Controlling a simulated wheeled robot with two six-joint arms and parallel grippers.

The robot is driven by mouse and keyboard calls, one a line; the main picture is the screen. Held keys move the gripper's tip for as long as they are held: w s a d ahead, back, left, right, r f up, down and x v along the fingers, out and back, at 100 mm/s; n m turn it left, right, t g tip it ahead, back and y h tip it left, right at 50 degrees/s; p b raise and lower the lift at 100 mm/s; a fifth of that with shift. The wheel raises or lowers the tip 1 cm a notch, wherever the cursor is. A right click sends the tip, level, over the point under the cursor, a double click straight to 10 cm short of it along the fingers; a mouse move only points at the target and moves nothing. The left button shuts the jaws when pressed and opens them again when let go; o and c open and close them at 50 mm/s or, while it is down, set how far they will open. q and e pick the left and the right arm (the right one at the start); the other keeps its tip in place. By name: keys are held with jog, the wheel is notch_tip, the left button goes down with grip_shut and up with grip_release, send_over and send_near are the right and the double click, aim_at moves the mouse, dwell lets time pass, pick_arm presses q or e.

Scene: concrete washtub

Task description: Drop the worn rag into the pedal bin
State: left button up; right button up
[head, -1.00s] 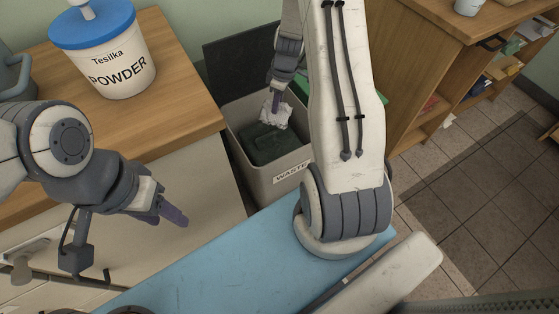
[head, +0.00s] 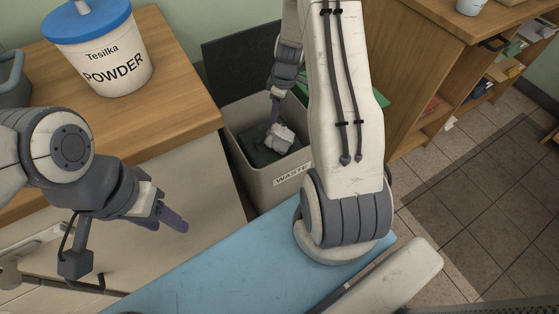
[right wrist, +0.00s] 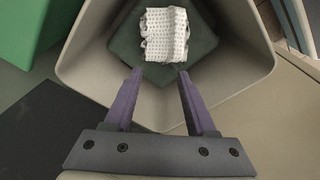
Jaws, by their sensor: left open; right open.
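The worn rag (head: 280,137) is a crumpled whitish cloth inside the open pedal bin (head: 293,169), a grey bin labelled WASTE. In the right wrist view the rag (right wrist: 166,35) shows a dotted pattern and lies over dark green content (right wrist: 125,45) within the bin's walls (right wrist: 85,62). My right gripper (head: 276,110) is above the bin opening. In the right wrist view its purple fingers (right wrist: 160,85) are apart, with nothing between them, and the rag is beyond their tips. My left gripper (head: 172,220) is open and empty at the left, in front of the cabinet, away from the bin.
A Tesilka POWDER tub (head: 105,55) with a blue lid stands on the wooden counter (head: 175,90) left of the bin. The dark bin lid (head: 235,60) stands raised behind it. A wooden shelf unit (head: 425,85) is at the right, with tiled floor (head: 470,190) before it.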

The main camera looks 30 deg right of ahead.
notch_tip(320, 180, up, 10)
jog(key=s+p, duration=0.1)
jog(key=p, duration=0.1)
jog(key=shift+s+d+p, duration=0.15)
jog(key=shift+d+p, duration=0.15)
jog(key=shift+d, duration=0.15)
